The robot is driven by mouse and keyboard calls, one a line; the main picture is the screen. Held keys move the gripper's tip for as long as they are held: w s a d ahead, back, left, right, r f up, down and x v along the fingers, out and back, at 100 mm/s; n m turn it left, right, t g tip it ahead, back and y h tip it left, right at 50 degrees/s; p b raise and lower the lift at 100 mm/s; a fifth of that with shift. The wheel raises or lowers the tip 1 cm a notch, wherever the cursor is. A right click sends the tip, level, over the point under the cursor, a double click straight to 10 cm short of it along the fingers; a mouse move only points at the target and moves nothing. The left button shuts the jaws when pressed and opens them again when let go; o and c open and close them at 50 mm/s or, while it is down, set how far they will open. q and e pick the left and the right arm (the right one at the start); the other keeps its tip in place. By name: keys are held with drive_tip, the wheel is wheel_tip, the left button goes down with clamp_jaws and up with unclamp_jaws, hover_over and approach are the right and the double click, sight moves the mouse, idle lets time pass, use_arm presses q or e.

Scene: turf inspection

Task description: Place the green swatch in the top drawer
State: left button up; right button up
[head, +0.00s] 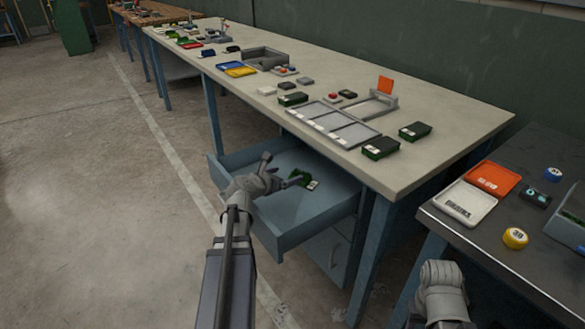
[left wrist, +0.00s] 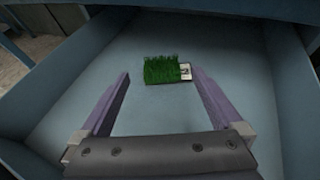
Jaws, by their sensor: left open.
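The green swatch (left wrist: 162,69), a small grass patch with a white label, lies flat on the floor of the open top drawer (left wrist: 225,38). In the head view the swatch (head: 300,178) shows inside the blue-grey drawer (head: 290,236), which is pulled out under the table. My left gripper (head: 280,168) is over the drawer, open and empty. In the left wrist view its two fingers (left wrist: 160,88) stand apart on either side of the swatch's near end, with no clear contact. My right arm shows at the bottom right of the head view, but its fingers cannot be made out.
The long table (head: 440,165) above the drawer carries several dark turf samples, a grey divided tray (head: 333,124) and an orange card (head: 385,85). The floor at left is clear.

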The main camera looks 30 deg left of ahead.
use_arm(q)
drive_tip(key=p+v, duration=0.1)
drive_tip(key=v, duration=0.4)
